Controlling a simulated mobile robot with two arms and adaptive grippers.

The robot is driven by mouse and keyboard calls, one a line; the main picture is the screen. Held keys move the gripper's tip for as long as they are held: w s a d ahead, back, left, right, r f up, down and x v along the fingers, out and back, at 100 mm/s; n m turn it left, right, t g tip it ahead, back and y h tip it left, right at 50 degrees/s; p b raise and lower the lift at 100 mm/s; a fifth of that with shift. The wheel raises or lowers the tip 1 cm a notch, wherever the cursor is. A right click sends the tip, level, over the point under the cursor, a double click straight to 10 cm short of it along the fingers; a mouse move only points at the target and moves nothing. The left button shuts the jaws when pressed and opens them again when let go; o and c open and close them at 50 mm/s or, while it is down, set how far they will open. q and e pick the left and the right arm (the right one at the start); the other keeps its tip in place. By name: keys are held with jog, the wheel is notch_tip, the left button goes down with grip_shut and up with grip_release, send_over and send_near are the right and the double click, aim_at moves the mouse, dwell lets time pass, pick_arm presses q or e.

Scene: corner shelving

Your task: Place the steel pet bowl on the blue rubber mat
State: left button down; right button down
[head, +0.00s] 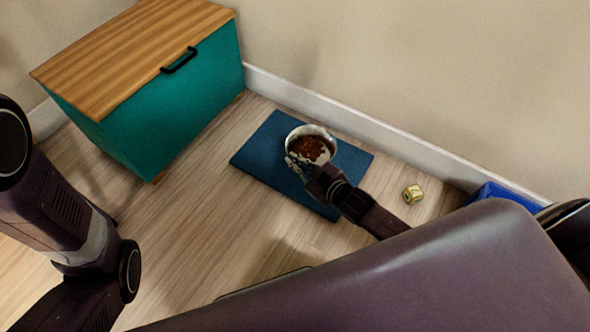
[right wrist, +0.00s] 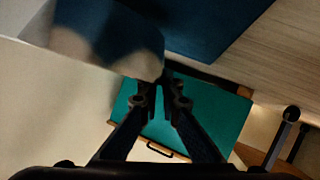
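The steel pet bowl (head: 325,132) holds brown kibble and is over the blue rubber mat (head: 262,155), near its middle. I cannot tell whether its base touches the mat. My right gripper (head: 303,167) is at the bowl's near side, shut on its rim. In the right wrist view the fingertips (right wrist: 162,84) come together at the edge of the bowl (right wrist: 105,35), which shows blurred and dark; the mat (right wrist: 210,25) is beyond it. My left arm shows at the left of the head view, but its gripper is out of sight.
A teal chest (head: 170,115) with a wooden lid and black handle stands left of the mat. A small yellow-green block (head: 413,194) lies on the floor to the right. A blue container (head: 500,194) is by the wall. The floor left of the mat is clear.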

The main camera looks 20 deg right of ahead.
notch_tip(320, 180, down, 4)
jog(key=shift+r+b, duration=0.15)
jog(key=shift+b, duration=1.05)
jog(key=shift+r, duration=0.1)
jog(key=c, duration=2.1)
grip_release()
